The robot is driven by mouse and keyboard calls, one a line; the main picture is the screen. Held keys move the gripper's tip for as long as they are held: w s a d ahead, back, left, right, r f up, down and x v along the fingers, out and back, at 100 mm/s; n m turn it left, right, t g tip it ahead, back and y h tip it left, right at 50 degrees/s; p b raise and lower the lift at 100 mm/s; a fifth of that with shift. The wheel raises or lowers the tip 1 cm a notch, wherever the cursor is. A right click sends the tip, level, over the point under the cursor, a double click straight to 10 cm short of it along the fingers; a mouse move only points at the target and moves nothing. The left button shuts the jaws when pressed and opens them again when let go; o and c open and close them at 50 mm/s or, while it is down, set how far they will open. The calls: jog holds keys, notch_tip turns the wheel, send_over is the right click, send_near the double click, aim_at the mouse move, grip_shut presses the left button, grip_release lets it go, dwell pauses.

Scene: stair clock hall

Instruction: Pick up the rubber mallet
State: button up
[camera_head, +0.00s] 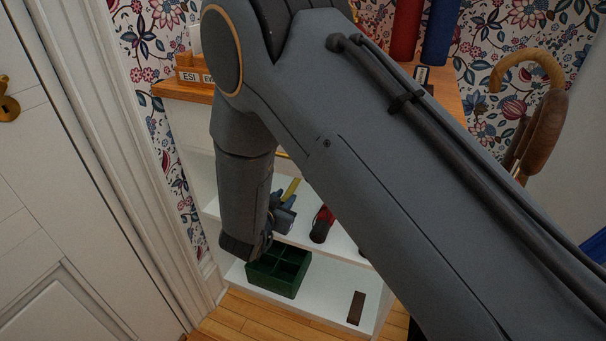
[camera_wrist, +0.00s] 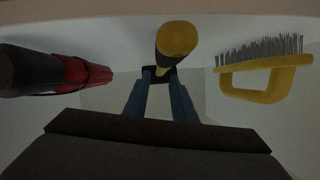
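The rubber mallet (camera_wrist: 176,38) appears in the wrist view as a thick yellow handle seen nearly end-on. A dark part, likely its head, shows at its far end. In the wrist view, my gripper (camera_wrist: 161,74) has two blue fingers with a gap between them, and their tips are at the dark part. I cannot tell whether they touch it. In the head view my gripper (camera_head: 284,214) is low at the shelf, partly hidden by my arm. A yellow stick (camera_head: 291,188) beside it may be the mallet's handle.
A red and black tool (camera_wrist: 60,70) lies left of the fingers in the wrist view. A yellow wire brush (camera_wrist: 262,77) is to the right. A green divided crate (camera_head: 277,284) and a dark block (camera_head: 356,308) sit on the lower white shelf. A door is at left.

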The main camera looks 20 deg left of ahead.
aim_at(289, 191)
jog(key=shift+w+a+f+b, duration=0.15)
jog(key=shift+w+f, duration=0.1)
jog(key=shift+w, duration=0.2)
jog(key=shift+w+a+f+b, duration=0.15)
jog(key=shift+w+f, duration=0.1)
jog(key=shift+w, duration=0.2)
jog(key=b+x, duration=0.1)
jog(key=x, duration=0.3)
jog(key=shift+w+d, duration=0.1)
jog(key=shift+w, duration=0.1)
jog(key=shift+r, duration=0.15)
grip_shut()
